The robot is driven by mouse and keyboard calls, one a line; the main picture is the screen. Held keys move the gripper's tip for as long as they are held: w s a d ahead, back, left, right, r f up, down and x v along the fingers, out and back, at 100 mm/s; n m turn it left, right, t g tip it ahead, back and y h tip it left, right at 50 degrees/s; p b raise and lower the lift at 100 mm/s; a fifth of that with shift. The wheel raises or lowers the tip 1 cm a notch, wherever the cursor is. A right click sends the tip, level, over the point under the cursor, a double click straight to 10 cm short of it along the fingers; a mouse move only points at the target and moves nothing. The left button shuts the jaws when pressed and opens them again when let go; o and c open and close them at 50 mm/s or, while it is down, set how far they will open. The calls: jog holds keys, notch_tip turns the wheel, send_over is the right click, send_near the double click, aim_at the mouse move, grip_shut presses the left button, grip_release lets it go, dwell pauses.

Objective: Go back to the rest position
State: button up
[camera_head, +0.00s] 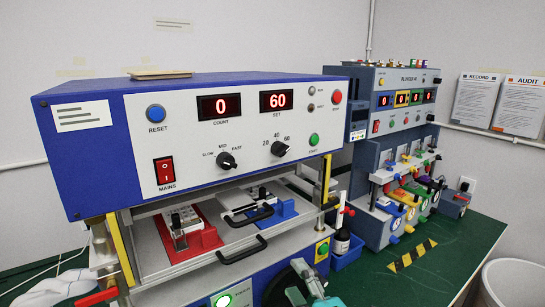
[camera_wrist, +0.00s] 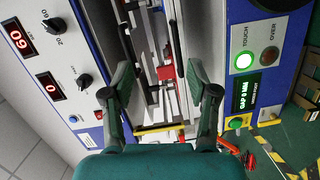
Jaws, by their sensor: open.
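My gripper (camera_wrist: 163,85) is open and empty in the wrist view, its two dark fingers spread apart. In the head view my gripper (camera_head: 300,281) shows only partly at the bottom edge, in front of the lower panel of the blue and white test machine (camera_head: 85,170). Beyond the fingers in the wrist view are the machine's rails and a red block (camera_wrist: 167,72). The machine's displays read 0 for count and 60 for set. A red fixture (camera_head: 190,240) and a blue fixture (camera_head: 282,212) sit inside, each behind a black handle.
A second tester (camera_head: 400,100) stands at the back right on the green table (camera_head: 455,245). Yellow-black tape (camera_head: 412,256) marks the table. A white bin (camera_head: 515,285) is at the lower right.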

jog(key=s+d+f+m+h, duration=0.2)
jog(key=s+d+f+m, duration=0.2)
jog(key=s+f+m, duration=0.45)
jog(key=s+d+f+m+h, duration=0.25)
jog(key=s+d+f, duration=0.3)
jog(key=f, duration=0.55)
jog(key=s+d+f+m, duration=0.1)
jog(key=s+m, duration=0.2)
jog(key=s, duration=0.5)
jog(key=s+d+f+m+h, duration=0.1)
jog(key=s+m, duration=0.2)
jog(key=s, duration=0.6)
jog(key=s+d+f+m+g+h, duration=0.1)
jog(key=s+d+f+m, duration=0.1)
jog(key=s, duration=0.6)
jog(key=shift+s+m, duration=0.4)
jog(key=shift+m, duration=0.5)
